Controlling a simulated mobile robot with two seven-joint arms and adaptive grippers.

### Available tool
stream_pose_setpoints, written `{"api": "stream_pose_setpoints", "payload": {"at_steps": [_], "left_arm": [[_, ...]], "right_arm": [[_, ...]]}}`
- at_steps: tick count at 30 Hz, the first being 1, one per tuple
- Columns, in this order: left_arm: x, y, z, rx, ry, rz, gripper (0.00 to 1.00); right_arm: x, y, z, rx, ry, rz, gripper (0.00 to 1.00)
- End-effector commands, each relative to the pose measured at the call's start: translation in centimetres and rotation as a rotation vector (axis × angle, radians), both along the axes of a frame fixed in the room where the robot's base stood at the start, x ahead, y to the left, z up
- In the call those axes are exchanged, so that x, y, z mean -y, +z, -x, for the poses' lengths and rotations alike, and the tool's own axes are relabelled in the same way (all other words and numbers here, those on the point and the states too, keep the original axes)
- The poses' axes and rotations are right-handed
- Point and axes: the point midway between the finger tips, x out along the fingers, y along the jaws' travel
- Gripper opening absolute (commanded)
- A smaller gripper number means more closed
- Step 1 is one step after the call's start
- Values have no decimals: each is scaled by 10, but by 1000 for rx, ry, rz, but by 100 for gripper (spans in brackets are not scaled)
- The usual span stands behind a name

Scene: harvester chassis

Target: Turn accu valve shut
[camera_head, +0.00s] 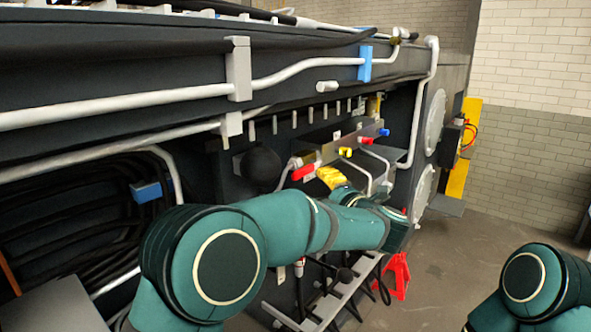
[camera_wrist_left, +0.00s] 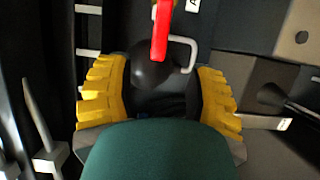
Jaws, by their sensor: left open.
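A red valve lever (camera_head: 303,172), probably the accu valve handle, sits at the near end of a grey manifold beside a black ball-shaped accumulator (camera_head: 260,165). In the left wrist view the red lever (camera_wrist_left: 161,32) stands lengthwise at the top, in front of the black ball (camera_wrist_left: 150,72). My left gripper (camera_head: 332,178) is just right of and slightly below the red lever in the head view. In the wrist view its yellow fingers (camera_wrist_left: 160,70) are spread wide, with the lever's lower end between their tips and no visible contact. My right gripper is out of view.
Yellow (camera_head: 345,152), red (camera_head: 366,140) and blue (camera_head: 383,132) handles or caps line the manifold farther along. White pipes (camera_head: 300,68) run along the dark chassis above. A red stand (camera_head: 396,275) is on the floor below. Open floor lies to the right.

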Motion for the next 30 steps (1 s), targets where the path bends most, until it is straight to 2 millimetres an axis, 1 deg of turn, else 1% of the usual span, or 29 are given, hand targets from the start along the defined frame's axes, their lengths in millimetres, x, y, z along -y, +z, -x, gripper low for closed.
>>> {"api": "stream_pose_setpoints", "payload": {"at_steps": [1,12,18,24,30], "left_arm": [[-6,0,-7,-1,4,1,54],[-46,0,-67,0,4,0,54],[-62,0,-91,0,3,-1,54],[-68,0,-101,1,0,-1,54],[-69,0,-103,1,0,-1,54]], "right_arm": [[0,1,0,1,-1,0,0],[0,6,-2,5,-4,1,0],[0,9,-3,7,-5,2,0],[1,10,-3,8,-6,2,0],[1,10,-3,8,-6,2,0]]}}
